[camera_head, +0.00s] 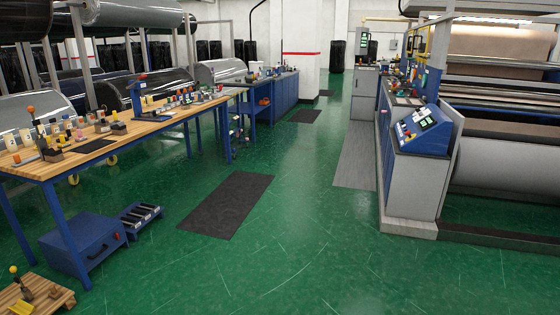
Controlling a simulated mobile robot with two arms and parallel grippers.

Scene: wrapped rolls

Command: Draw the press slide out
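Neither of my grippers is in view. I cannot make out for certain which thing is the press slide. A wooden-topped workbench with blue legs (128,132) stands at the left and bears many small tools and bottles. A blue upright device with a dark red top (137,97) stands on it and may be a press; its parts are too small to tell. A blue case with a dark handle (75,240) lies on the floor below the bench. A blue control console (424,130) sits on a grey cabinet at the right, by a large roller machine (510,172).
The green floor (290,215) is open in the middle, with a dark mat (228,204) on it. A small blue tray (140,216) and a wooden pallet (38,297) lie at lower left. A blue cabinet bench (270,103) stands farther back.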

